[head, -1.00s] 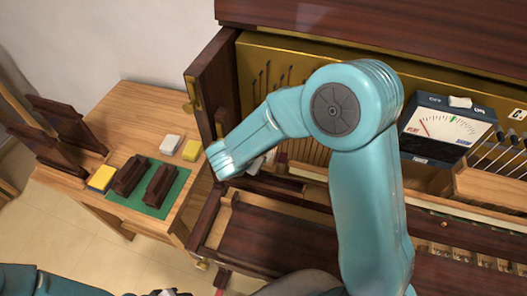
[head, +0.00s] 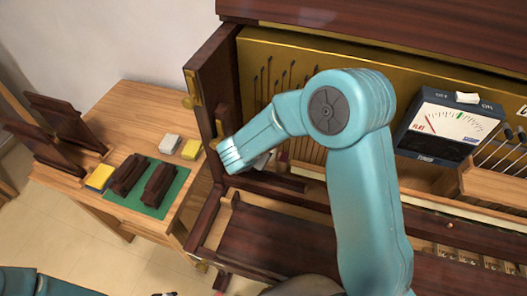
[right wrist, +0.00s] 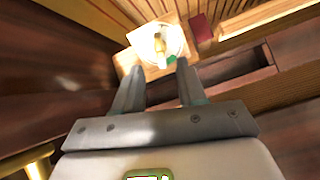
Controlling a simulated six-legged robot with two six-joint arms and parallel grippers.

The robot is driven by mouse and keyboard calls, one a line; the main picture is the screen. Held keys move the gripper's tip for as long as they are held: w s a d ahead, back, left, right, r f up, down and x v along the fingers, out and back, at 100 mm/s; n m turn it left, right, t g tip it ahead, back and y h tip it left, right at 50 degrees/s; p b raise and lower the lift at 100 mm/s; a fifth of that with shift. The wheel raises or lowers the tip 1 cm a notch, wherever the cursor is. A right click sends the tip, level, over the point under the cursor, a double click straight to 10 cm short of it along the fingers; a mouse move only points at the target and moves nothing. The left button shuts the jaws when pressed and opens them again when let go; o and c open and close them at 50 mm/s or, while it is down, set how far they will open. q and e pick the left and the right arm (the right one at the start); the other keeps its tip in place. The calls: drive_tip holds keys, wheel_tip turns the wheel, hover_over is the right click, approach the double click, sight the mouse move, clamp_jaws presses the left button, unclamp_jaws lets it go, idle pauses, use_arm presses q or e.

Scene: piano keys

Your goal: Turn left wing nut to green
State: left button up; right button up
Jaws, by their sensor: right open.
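In the right wrist view, a brass wing nut (right wrist: 158,44) stands on a round white dial (right wrist: 145,40) with a green patch (right wrist: 171,58) at its lower right edge. The dial sits on a pale wooden block. My right gripper (right wrist: 158,68) is open and empty; its two fingers point at the dial from just short of it, the nut showing between and beyond the tips. In the head view my right wrist hides the nut, and its gripper is mostly hidden inside the piano's left end. My left gripper is barely at the bottom edge, too cut off to read.
The piano's dark left side panel (head: 207,75) stands close beside my right wrist. A meter (head: 452,120) with a red needle stands at right. A wooden side table (head: 130,105) holds a green mat (head: 178,192), dark wooden pieces and yellow and white blocks.

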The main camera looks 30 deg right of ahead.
idle(0.3)
drive_tip(key=shift+b+x, duration=0.8)
drive_tip(key=shift+x, duration=0.2)
drive_tip(key=shift+f, duration=0.25)
drive_tip(key=shift+b+x, duration=1)
drive_tip(key=shift+x, duration=0.2)
